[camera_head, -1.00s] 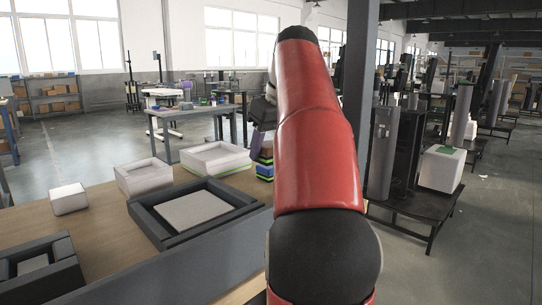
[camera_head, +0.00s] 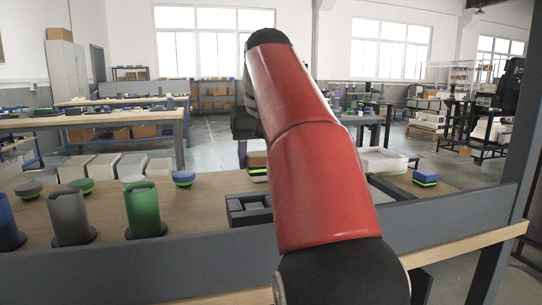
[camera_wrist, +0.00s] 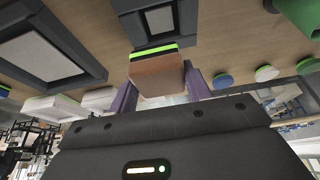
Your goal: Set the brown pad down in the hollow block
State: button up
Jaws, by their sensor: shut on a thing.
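The brown pad (camera_wrist: 157,76), a squarish piece with a bright green band and a dark layer, is between the purple fingers of my gripper (camera_wrist: 160,88) in the wrist view. My gripper is shut on it. In the head view, my gripper (camera_head: 243,152) is partly behind my red arm, with the pad (camera_head: 257,159) beside it above the table. The hollow block (camera_head: 250,218) is a small dark grey frame on the table, just below the pad in the head view. In the wrist view, the block (camera_wrist: 128,30) shows a pale recess, and the pad is apart from it or overlaps its edge; I cannot tell the height.
A larger dark frame (camera_wrist: 15,50) and a white open box (camera_head: 383,160) lie to the right in the head view, near a blue pad (camera_head: 426,177). Green (camera_head: 142,208) and grey (camera_head: 70,215) cylinders stand at left. A grey rail (camera_head: 170,262) edges the table's front.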

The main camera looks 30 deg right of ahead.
aim_at(255, 175)
jog(key=shift+w+a, duration=0.1)
jog(key=shift+a, duration=0.5)
notch_tip(255, 175, down, 2)
jog(key=shift+f+b, duration=1.4)
jog(key=shift+f, duration=0.5)
jog(key=shift+p, duration=0.35)
jog(key=shift+f, duration=0.65)
dwell(0.8)
